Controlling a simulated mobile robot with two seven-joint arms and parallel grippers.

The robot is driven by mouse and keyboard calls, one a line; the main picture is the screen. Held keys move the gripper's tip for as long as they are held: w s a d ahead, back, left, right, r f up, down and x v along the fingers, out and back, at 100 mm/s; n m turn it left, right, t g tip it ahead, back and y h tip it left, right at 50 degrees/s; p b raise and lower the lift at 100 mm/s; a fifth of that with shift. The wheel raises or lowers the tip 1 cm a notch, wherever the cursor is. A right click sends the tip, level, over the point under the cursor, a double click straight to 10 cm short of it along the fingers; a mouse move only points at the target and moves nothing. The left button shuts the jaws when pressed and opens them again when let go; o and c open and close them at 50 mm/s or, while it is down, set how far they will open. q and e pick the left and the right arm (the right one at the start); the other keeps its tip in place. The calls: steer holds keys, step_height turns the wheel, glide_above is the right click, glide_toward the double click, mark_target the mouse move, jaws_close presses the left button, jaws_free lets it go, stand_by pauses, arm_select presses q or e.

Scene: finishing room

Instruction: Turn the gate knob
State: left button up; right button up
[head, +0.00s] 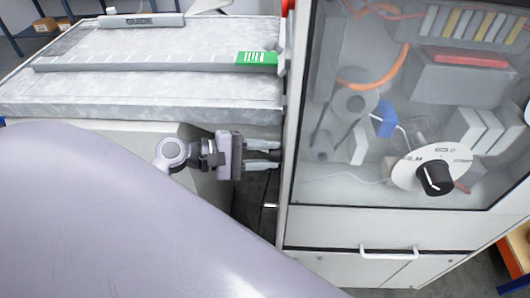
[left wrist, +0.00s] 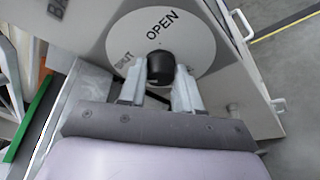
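In the left wrist view a black knob (left wrist: 160,68) sits at the middle of a round white dial (left wrist: 195,38) marked OPEN and SHUT, on a grey panel. My left gripper (left wrist: 161,75) faces it with one finger on each side of the knob. The fingers are parted, and I cannot tell whether they touch it. In the head view my left gripper (head: 277,155) reaches right to the left side of the glass-fronted cabinet (head: 335,228); the dial there is hidden. My right gripper is not in view.
A second black knob (head: 435,178) on a white dial is on the cabinet's front. A white handle (head: 388,253) sticks out below the glass. A grey bench with a GUIDE bar (head: 140,20) and a green label (head: 256,58) stands left of the cabinet, with a narrow gap between.

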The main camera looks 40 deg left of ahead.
arm_select(q)
steer(key=c, duration=0.4)
steer(key=shift+c, duration=0.2)
steer(key=shift+f, duration=0.1)
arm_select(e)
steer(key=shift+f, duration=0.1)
